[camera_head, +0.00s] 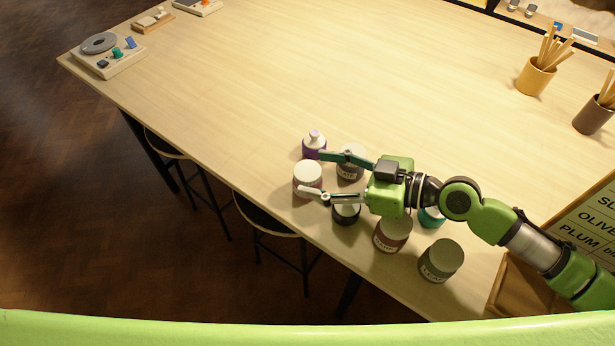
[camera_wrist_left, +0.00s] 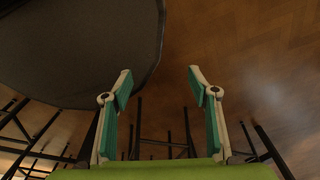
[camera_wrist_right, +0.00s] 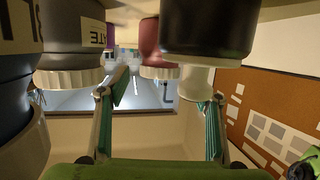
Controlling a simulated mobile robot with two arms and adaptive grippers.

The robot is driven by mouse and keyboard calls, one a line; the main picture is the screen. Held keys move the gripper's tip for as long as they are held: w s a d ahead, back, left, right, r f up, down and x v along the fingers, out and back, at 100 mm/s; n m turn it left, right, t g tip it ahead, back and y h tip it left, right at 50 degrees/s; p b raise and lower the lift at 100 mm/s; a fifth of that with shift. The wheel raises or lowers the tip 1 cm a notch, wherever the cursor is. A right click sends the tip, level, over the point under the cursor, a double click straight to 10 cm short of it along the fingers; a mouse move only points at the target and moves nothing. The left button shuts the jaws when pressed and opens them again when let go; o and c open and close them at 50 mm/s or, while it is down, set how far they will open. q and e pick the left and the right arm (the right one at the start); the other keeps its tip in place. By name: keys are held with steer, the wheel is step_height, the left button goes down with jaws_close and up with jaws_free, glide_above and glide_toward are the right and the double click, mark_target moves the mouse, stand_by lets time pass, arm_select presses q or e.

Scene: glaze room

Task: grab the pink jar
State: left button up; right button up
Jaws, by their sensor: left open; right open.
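The pink jar (camera_head: 308,187), with a pale lid, stands near the table's front edge. My right gripper (camera_head: 312,172) is open, one finger on its far side and one on its near side; I cannot tell whether they touch it. In the right wrist view, where things appear upside down, the pink jar (camera_wrist_right: 150,38) shows ahead between the open fingers (camera_wrist_right: 170,88). Nothing is held. My left gripper (camera_wrist_left: 158,78) is open and empty over the floor, seen only in its own wrist view.
A purple bottle (camera_head: 314,150) stands just behind the pink jar. A grey jar (camera_head: 350,173) and a black jar (camera_head: 346,216) stand close by the right fingers. Red-brown (camera_head: 392,240), teal (camera_head: 432,217) and grey-green (camera_head: 440,264) jars stand rightward.

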mark_target(310, 171)
steer(key=p+x, duration=0.1)
steer(key=x, duration=0.1)
steer(key=shift+w+a+r, duration=0.1)
steer(key=shift+w+a, duration=0.1)
steer(key=shift+a, duration=0.05)
steer(key=shift+w+a, duration=0.1)
steer(key=shift+a, duration=0.2)
steer(key=shift+f, duration=0.3)
steer(key=c, duration=1.4)
arm_select(q)
steer(key=shift+s+a+r, duration=0.35)
steer(key=shift+s+r, duration=0.45)
arm_select(e)
steer(key=shift+c, duration=0.2)
steer(key=shift+r, duration=0.1)
